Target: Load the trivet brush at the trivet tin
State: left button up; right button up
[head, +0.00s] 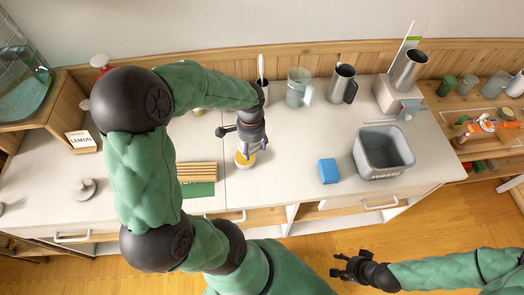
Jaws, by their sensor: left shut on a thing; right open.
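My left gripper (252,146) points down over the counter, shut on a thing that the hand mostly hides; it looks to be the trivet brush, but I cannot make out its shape. Directly below the fingers is a small round tin (244,161) with yellow in it, likely the trivet tin. I cannot tell whether the held thing touches the tin's contents. A slatted wooden trivet (196,169) with a green strip at its front lies left of the tin. My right gripper (343,268) is open and empty, out over the floor in front of the counter.
Behind my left gripper stands a dark cup with a pale handle (261,68). Right of it are a clear jug (298,87) and a metal pitcher (342,83). A blue block (328,171) and a grey bin (383,152) stand at right. Counter between tin and block is clear.

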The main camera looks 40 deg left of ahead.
pick_arm(q)
jog(key=a+n, duration=0.1)
jog(key=a+f+n, duration=0.1)
jog(key=a, duration=0.1)
jog(key=shift+s+n, duration=0.15)
jog(key=shift+n, duration=0.25)
jog(key=shift+f+b, duration=2.25)
jog(key=shift+f, duration=0.75)
jog(key=shift+f+b, duration=0.35)
jog(key=shift+f, duration=0.25)
jog(key=shift+r, duration=0.1)
jog(key=shift+r+p, duration=2.75)
jog(key=shift+r, duration=0.7)
